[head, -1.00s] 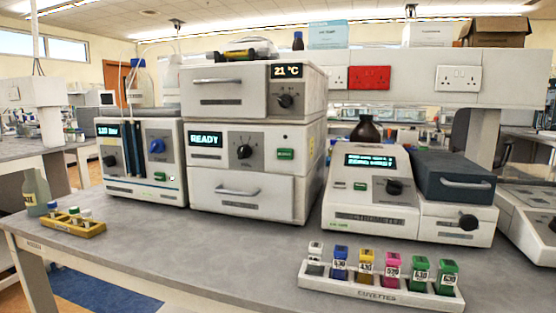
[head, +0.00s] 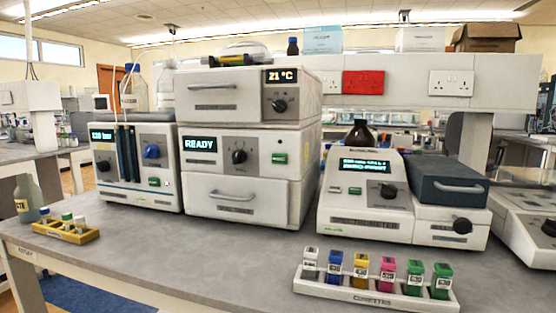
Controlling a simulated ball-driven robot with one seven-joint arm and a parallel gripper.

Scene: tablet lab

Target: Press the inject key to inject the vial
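A stacked white instrument stands in the middle of the bench. Its middle unit shows READY on a display (head: 201,144), with a black knob (head: 239,157) and a green key (head: 279,158) to the right; the key's label is too small to read. Its top unit (head: 228,92) shows 21 °C. The left instrument (head: 150,185) also has a small green key (head: 154,182). A yellow rack (head: 50,231) holding several small capped vials (head: 66,220) sits at the bench's left front. My gripper is not in view.
A spectrometer (head: 350,226) stands right of the stack. A white cuvette rack (head: 330,292) with several coloured cuvettes lies in front of it. A bottle (head: 28,200) stands by the vial rack. The bench top (head: 200,260) before the stack is clear.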

